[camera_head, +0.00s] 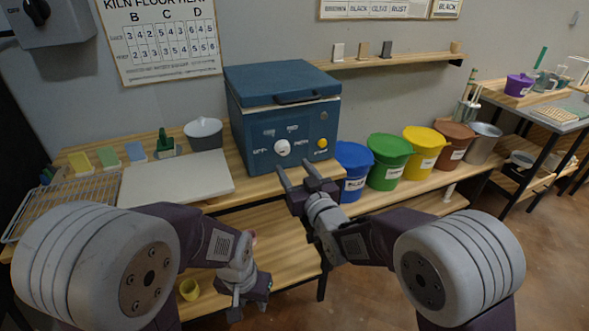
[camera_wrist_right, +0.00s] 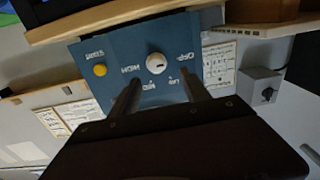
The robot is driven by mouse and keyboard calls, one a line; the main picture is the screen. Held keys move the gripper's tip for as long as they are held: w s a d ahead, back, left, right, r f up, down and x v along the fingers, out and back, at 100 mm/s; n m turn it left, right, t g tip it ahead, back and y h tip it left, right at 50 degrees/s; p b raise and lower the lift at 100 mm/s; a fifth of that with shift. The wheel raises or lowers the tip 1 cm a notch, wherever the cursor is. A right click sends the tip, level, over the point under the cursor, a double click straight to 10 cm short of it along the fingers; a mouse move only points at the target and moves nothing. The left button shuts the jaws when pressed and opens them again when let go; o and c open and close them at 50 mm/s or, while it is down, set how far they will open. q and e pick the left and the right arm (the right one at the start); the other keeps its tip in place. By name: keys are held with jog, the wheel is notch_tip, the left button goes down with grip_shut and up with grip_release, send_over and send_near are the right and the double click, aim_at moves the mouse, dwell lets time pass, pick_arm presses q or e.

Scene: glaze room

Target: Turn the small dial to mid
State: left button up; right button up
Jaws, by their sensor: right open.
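The small dial (camera_head: 282,147) is a white round knob on the front of the blue kiln (camera_head: 250,120), with labels around it. In the right wrist view the dial (camera_wrist_right: 156,66) shows upside down, with a small dark mark on its face; I cannot tell surely which label it points to. My right gripper (camera_head: 294,168) is open and empty in front of the kiln, just below the dial. In the wrist view its fingers (camera_wrist_right: 160,80) reach toward the dial from both sides, apparently not touching it. My left gripper (camera_head: 246,292) hangs low by the lower shelf, its jaws unclear.
A yellow button (camera_head: 322,143) sits right of the dial. Blue (camera_head: 352,172), green (camera_head: 389,163) and other buckets stand close on the right. A pale board (camera_head: 178,180) lies left of the kiln. A larger dark wall knob (camera_head: 37,11) is at upper left.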

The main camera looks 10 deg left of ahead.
aim_at(285, 150)
jog(key=x, duration=0.8)
jog(key=shift+w+r, duration=0.15)
jog(key=shift+w, duration=0.35)
jog(key=shift+d, duration=0.1)
jog(key=c, duration=1.2)
